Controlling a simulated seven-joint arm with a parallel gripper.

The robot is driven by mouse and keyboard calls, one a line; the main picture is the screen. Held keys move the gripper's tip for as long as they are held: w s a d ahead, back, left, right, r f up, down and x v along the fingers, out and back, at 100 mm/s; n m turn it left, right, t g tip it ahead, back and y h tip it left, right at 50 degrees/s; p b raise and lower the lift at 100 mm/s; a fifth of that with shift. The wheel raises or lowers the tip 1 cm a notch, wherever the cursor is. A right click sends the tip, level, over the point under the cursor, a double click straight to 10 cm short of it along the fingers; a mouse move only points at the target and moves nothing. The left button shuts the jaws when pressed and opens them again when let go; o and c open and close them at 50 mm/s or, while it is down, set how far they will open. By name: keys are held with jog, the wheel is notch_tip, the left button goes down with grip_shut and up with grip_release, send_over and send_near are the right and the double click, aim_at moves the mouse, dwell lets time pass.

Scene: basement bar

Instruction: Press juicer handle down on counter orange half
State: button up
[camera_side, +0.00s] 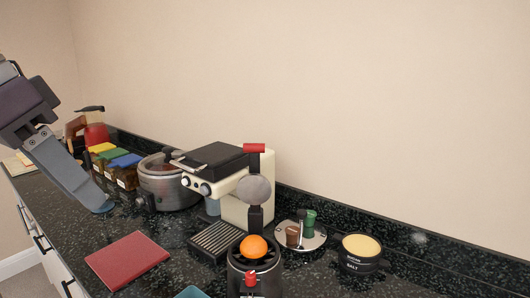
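The juicer (253,218) stands at the front centre of the counter in the side view. Its lever appears raised, with a red grip (254,148) at the top and a grey round press piece (253,189) below it. An orange half (254,247) sits on the dark ribbed bowl at its base, under the press piece. My gripper (95,203) is at the left, pointing down and right, well apart from the juicer. Only one grey finger shows clearly, so its opening cannot be judged. I see nothing held at its tip.
A cream espresso machine (240,207) stands right behind the juicer. A grey pot-like cooker (167,188) and several colour-lidded jars (115,160) stand farther left. A red book or board (127,262) lies at front left. A round tray (318,240) and a salt tub (361,254) are right.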

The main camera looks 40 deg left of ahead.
jog(key=w+d+n+g+h, duration=0.3)
jog(key=w+d+n+h, duration=0.7)
jog(key=w, duration=0.3)
jog(key=n+t+h, duration=0.4)
jog(key=n+t, duration=0.5)
jog(key=n, duration=0.7)
send_near(266, 147)
notch_tip(266, 147, up, 4)
jog(key=w+d, duration=0.1)
jog(key=w, duration=0.2)
jog(key=shift+m, duration=0.3)
jog(key=w+d+f, duration=0.1)
jog(key=d, duration=0.1)
jog(key=w+d+f, duration=0.1)
jog(key=d, duration=0.1)
jog(key=w+d+f, duration=0.1)
jog(key=d+f, duration=0.1)
jog(key=shift+w+d, duration=0.25)
jog(key=shift+d, duration=0.1)
